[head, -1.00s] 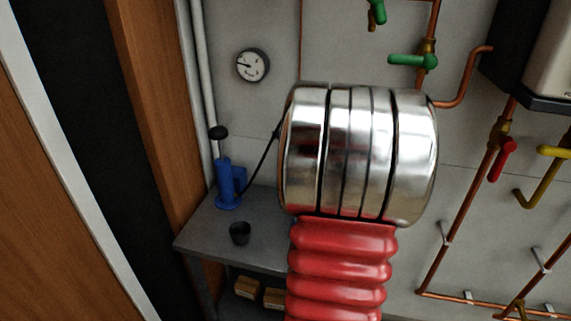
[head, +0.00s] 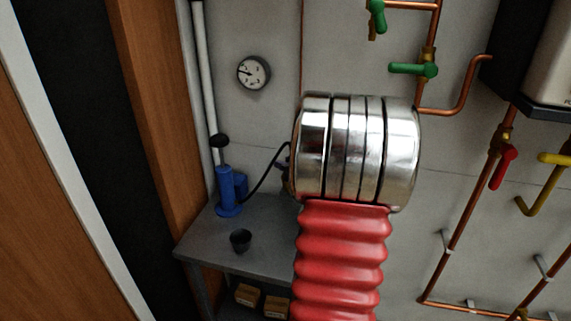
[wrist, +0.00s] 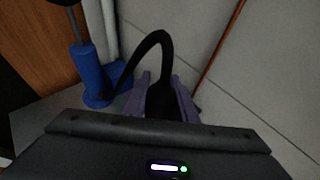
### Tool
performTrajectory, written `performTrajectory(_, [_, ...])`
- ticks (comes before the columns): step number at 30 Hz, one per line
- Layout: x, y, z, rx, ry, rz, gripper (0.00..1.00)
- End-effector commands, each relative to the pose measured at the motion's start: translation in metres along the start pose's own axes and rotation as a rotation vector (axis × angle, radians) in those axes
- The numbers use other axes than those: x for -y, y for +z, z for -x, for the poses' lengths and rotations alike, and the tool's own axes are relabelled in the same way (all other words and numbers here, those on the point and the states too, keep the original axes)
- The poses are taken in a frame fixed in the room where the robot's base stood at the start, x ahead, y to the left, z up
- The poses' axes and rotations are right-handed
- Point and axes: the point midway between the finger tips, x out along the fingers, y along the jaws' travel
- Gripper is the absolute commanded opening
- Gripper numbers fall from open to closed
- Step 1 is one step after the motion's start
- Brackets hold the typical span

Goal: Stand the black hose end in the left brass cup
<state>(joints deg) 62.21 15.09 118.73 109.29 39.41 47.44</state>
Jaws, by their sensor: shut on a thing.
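The black hose (head: 264,176) runs from the blue pump (head: 228,192) on the grey bench (head: 200,236) and arches up to my gripper. In the wrist view the hose (wrist: 152,44) bends over and down between the two purple fingers of my gripper (wrist: 160,98), which is shut on it. The hose tip is hidden behind the dark wrist housing. In the head view my silver and red arm hides most of the gripper. A small dark cup (head: 240,241) stands on the bench; no brass-coloured cup shows in either view.
The pump's black-knobbed handle (head: 219,141) rises beside a white pipe. A round gauge (head: 253,72) hangs on the wall above. Copper pipes with green, red and yellow valve handles are at the right. Cardboard boxes (head: 247,295) lie under the bench. Bare bench surrounds the cup.

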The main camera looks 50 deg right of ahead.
Motion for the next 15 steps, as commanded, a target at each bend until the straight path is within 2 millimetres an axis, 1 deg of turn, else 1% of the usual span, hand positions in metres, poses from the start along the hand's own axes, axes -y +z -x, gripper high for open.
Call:
performTrajectory(8, [-0.0005, -0.0002, -0.0004, 0.001, 0.001, 0.001, 0.00])
performTrajectory(15, [-0.0008, -0.0050, -0.0026, 0.001, 0.002, 0.001, 0.00])
